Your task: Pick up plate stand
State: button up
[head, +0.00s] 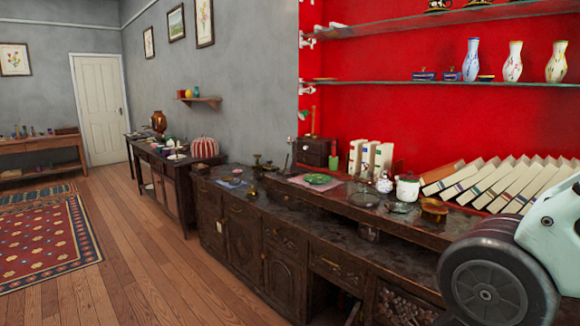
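I cannot tell for sure which thing is the plate stand. A small brown, round, stand-like piece (433,211) sits on the raised shelf of the dark sideboard, right of the white lidded pot (407,188). Small dark metal pieces (257,162) stand further left on the sideboard, too small to make out. A green plate (317,179) lies on a pinkish cloth between them. My gripper is not in view; only a pale and dark grey part of my arm shows at the lower right, in front of the sideboard.
The dark sideboard (243,229) runs along the red wall. Leaning books (490,185) fill the shelf's right end. Glass shelves (450,83) with vases hang above. A second dark table (172,180) stands further back. Wooden floor (160,265) is clear at left, beside a rug (45,240).

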aim_at(291, 172)
jog(key=i+j+u, duration=1.05)
jog(key=i, duration=0.25)
jog(key=i+j+u, duration=0.1)
jog(key=i+u, duration=0.25)
jog(key=i, duration=0.15)
jog(key=i+z, duration=0.2)
jog(key=i, duration=0.25)
jog(key=i+z, duration=0.25)
jog(key=i, duration=0.2)
jog(key=i+j+z, duration=0.2)
jog(key=i, duration=0.25)
jog(key=i+j+z, duration=0.2)
jog(key=i, duration=0.25)
jog(key=i+l+z, duration=0.15)
jog(key=i+z, duration=0.55)
jog(key=z, duration=0.2)
jog(key=i+z, duration=0.45)
jog(key=i+j+z, duration=0.2)
jog(key=z, duration=0.25)
jog(key=i+j+z, duration=0.25)
